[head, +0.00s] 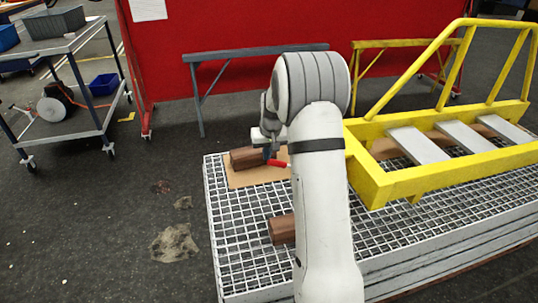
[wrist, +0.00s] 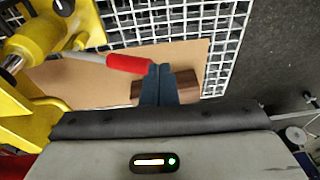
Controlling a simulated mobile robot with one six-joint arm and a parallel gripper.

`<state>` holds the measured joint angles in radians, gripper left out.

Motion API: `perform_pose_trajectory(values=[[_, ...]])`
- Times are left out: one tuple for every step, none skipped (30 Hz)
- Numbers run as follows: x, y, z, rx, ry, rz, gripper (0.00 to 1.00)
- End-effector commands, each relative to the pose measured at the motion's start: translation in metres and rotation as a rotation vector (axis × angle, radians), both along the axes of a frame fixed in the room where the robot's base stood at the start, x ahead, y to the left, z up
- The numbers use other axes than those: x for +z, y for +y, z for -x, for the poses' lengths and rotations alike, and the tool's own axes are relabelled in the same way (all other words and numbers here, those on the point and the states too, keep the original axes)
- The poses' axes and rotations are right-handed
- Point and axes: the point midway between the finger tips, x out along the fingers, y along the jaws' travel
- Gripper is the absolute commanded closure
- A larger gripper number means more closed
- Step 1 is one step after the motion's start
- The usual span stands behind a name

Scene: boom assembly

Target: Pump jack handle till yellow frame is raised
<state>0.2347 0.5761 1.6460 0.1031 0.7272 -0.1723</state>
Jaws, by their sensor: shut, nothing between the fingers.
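The yellow frame (head: 372,182) lies over the grating at the right in the head view; how high it is held is hard to tell. The jack handle has a red grip, seen in the head view (head: 277,163) and the wrist view (wrist: 130,64). In the wrist view its rod runs left to the yellow jack (wrist: 45,36), which my arm hides in the head view. My gripper (wrist: 160,70) is shut with nothing in it, at the grip's free end. I cannot tell whether the fingers touch the grip. It also shows in the head view (head: 268,153).
A brown block (head: 244,158) lies on a cardboard sheet (head: 245,180) on the grating platform (head: 233,235). Another brown block (head: 281,229) lies nearer me. A grey trestle (head: 240,56) and a red wall (head: 230,28) stand behind. A cart (head: 70,42) stands at left.

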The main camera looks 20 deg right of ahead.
Motion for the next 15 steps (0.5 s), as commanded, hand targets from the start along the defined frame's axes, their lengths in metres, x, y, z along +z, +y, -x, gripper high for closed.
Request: perform_pose_trajectory(values=[[0.001,-0.009,-0.001,-0.013,0.003,-0.015,1.0],[0.003,-0.016,0.0,-0.019,0.007,-0.029,1.0],[0.006,-0.026,-0.001,-0.03,0.012,-0.053,1.0],[0.01,-0.034,0.0,-0.037,0.015,-0.077,1.0],[0.014,-0.043,0.0,-0.043,0.018,-0.102,1.0],[0.02,-0.054,0.001,-0.047,0.019,-0.138,1.0],[0.025,-0.062,0.002,-0.049,0.018,-0.166,1.0],[0.031,-0.07,0.003,-0.048,0.015,-0.194,1.0],[0.038,-0.08,0.004,-0.046,0.009,-0.23,1.0],[0.044,-0.086,0.005,-0.043,0.004,-0.255,1.0],[0.049,-0.092,0.006,-0.037,-0.003,-0.279,1.0],[0.057,-0.099,0.008,-0.029,-0.012,-0.307,1.0],[0.061,-0.103,0.009,-0.023,-0.019,-0.326,1.0],[0.066,-0.107,0.01,-0.018,-0.026,-0.341,1.0],[0.071,-0.11,0.011,-0.01,-0.032,-0.358,1.0]])
